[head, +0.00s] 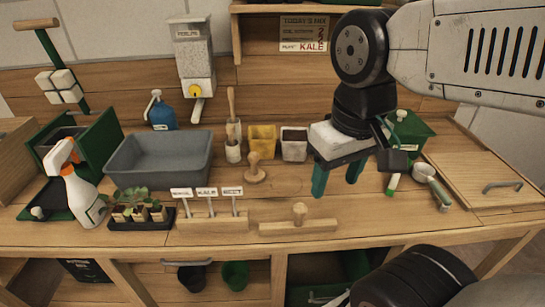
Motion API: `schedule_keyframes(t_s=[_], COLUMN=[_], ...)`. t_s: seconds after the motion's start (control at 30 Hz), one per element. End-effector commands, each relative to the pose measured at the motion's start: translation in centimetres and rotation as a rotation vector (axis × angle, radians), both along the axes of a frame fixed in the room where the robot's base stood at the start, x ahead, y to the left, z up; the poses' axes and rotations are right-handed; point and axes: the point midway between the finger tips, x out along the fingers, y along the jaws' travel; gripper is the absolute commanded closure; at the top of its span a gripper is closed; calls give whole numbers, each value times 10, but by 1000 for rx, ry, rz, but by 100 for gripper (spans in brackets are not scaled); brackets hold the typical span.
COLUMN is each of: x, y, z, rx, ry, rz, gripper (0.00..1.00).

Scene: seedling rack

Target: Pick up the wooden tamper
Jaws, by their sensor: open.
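A small round wooden tamper (255,170), with an upright knob handle on a round base, stands on the bench just behind the white labels. A long wooden block with a peg handle (299,223) lies near the bench's front edge; it is a different shape. My gripper (336,189) is to the right of the tamper, with its two teal fingers pointing down and apart. It is open, nothing shows between the fingers, and it is apart from the tamper. I cannot tell its exact height above the bench.
A grey tub (157,162) is farther left. A label block (212,225) is in front. A metal scoop (430,179) lies right.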

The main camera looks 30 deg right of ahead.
Motion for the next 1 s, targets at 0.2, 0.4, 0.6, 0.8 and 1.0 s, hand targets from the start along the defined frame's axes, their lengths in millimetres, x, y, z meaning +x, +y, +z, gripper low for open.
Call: schedule_keyframes(t_s=[0.2, 0.4, 0.6, 0.8, 1.0], x=[58, 143, 224, 279, 300], y=[4, 10, 19, 27, 31], z=[0, -16, -53, -92, -112], rx=[0, 0, 1, 2, 3], ry=[4, -5, -16, -25, -32], rz=[4, 2, 3, 1, 2], gripper=[45, 45, 45, 45, 45])
